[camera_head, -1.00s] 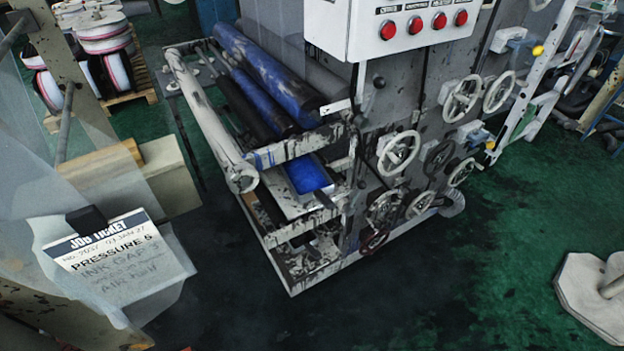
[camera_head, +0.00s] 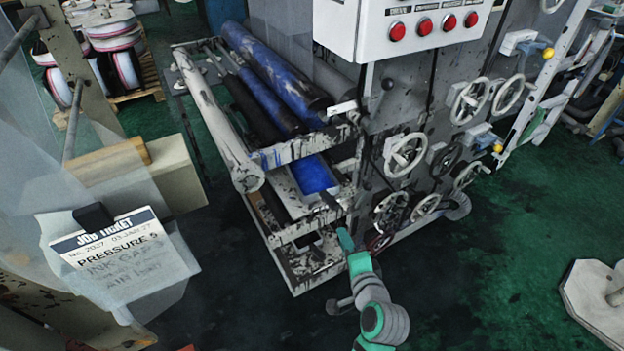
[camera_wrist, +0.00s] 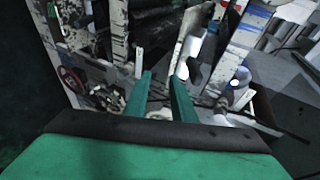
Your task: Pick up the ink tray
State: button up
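The ink tray (camera_head: 296,204) is a pale tray with blue ink inside, low in the end of the press under the rollers in the head view. The paint-smeared frame and a roller partly cover it. My gripper (camera_head: 345,239) is just right of and below the tray in the picture, near the press's lower corner, apart from the tray. In the wrist view my gripper (camera_wrist: 161,76) shows two teal fingers apart with nothing between them. I cannot pick out the tray in the wrist view.
The blue roller (camera_head: 270,80) and white roller (camera_head: 217,120) lie above the tray. Handwheels (camera_head: 405,154) stick out on the press side, right of my arm. A job ticket (camera_head: 115,243) hangs at left. The green floor (camera_head: 490,270) at right is mostly clear.

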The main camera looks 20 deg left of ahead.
jog(key=g+y, duration=0.2)
send_near(326, 195)
jog(key=shift+n, duration=0.3)
jog(key=w+a+f, duration=0.2)
jog(key=a, duration=0.1)
jog(key=shift+a+f, duration=0.25)
jog(key=shift+f, duration=0.1)
jog(key=shift+w+d+x, duration=0.1)
jog(key=shift+w+x, duration=0.05)
jog(key=shift+x, duration=1.25)
jog(key=shift+w+d+x, duration=0.15)
jog(key=shift+x, duration=1.25)
jog(key=shift+r, duration=0.1)
jog(key=shift+c, duration=0.2)
grip_shut()
jog(key=shift+a, duration=0.1)
